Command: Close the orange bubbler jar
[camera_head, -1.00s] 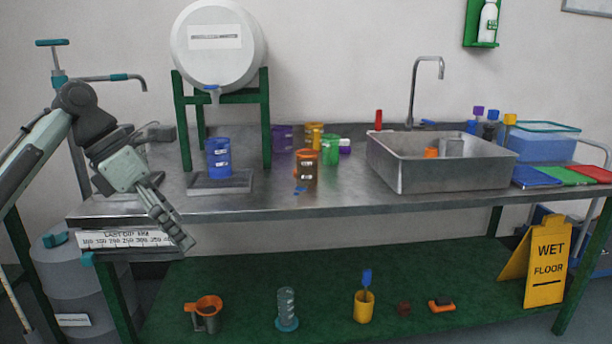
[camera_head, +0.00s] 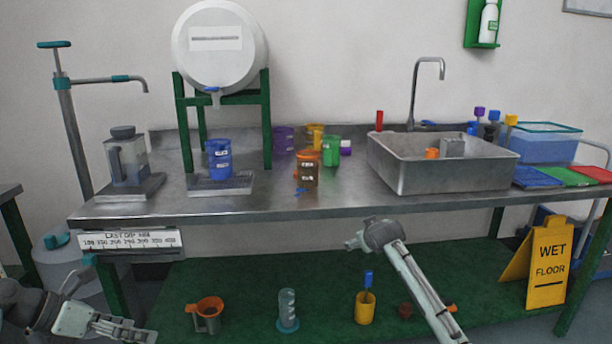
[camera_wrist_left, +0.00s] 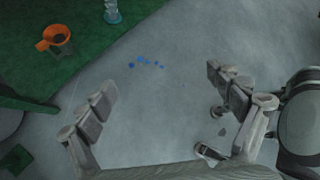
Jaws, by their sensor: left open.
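The orange bubbler jar (camera_head: 307,168), amber-brown with an orange top, stands upright on the metal counter, left of the sink. I cannot tell whether its top is closed. A small blue piece (camera_head: 302,190) lies in front of it. My left gripper (camera_head: 148,334) is low at the bottom left, below the counter and far from the jar.
Blue (camera_head: 219,158), green (camera_head: 331,150), purple (camera_head: 283,138) and yellow (camera_head: 314,132) jars stand nearby. The sink (camera_head: 440,175) is to the right. An orange-topped jug (camera_head: 207,314) and other items stand on the green lower shelf. The counter front before the jar is mostly clear.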

